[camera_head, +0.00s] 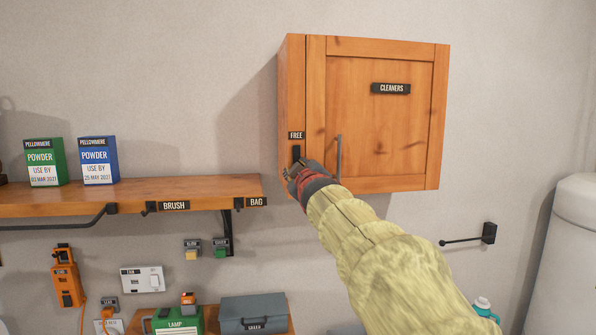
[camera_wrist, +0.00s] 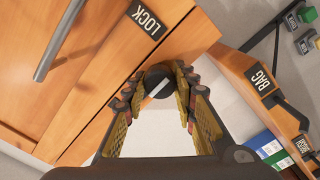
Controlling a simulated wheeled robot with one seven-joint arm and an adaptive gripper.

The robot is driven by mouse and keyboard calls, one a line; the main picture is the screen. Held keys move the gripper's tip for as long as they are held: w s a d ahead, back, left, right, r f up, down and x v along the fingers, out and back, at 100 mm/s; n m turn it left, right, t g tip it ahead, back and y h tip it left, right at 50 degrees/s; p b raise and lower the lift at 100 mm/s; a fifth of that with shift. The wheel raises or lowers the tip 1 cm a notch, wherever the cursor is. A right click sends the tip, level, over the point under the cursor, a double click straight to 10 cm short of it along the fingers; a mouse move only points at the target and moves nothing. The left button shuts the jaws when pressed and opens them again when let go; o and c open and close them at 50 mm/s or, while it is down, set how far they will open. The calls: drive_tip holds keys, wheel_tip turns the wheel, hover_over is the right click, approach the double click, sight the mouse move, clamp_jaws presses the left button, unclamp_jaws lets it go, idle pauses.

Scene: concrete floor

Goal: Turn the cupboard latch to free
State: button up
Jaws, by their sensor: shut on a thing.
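The wooden cupboard (camera_head: 380,130) hangs on the wall with its door shut; a CLEANERS label (camera_head: 390,88) is on the door. A FREE label (camera_head: 296,135) sits on its left side, above a black upright piece (camera_head: 296,153). My gripper (camera_head: 298,172) is at the cupboard's lower left. In the wrist view my gripper (camera_wrist: 158,92) is shut on the round black latch knob (camera_wrist: 157,80), which has a pale line across it running diagonally. A LOCK label (camera_wrist: 145,21) shows near the knob. In the head view my gripper hides the knob.
A grey door handle (camera_head: 339,157) stands close right of my gripper. A wooden shelf (camera_head: 130,194) with green (camera_head: 45,163) and blue (camera_head: 98,160) powder boxes is to the left. A black wall hook (camera_head: 470,238) sticks out at the right.

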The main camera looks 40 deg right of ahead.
drive_tip(key=o, duration=1)
drive_tip(key=shift+o, duration=0.8)
drive_tip(key=shift+s, duration=0.1)
drive_tip(key=v, duration=1.1)
drive_tip(key=shift+s+a, duration=0.2)
drive_tip(key=shift+s, duration=0.15)
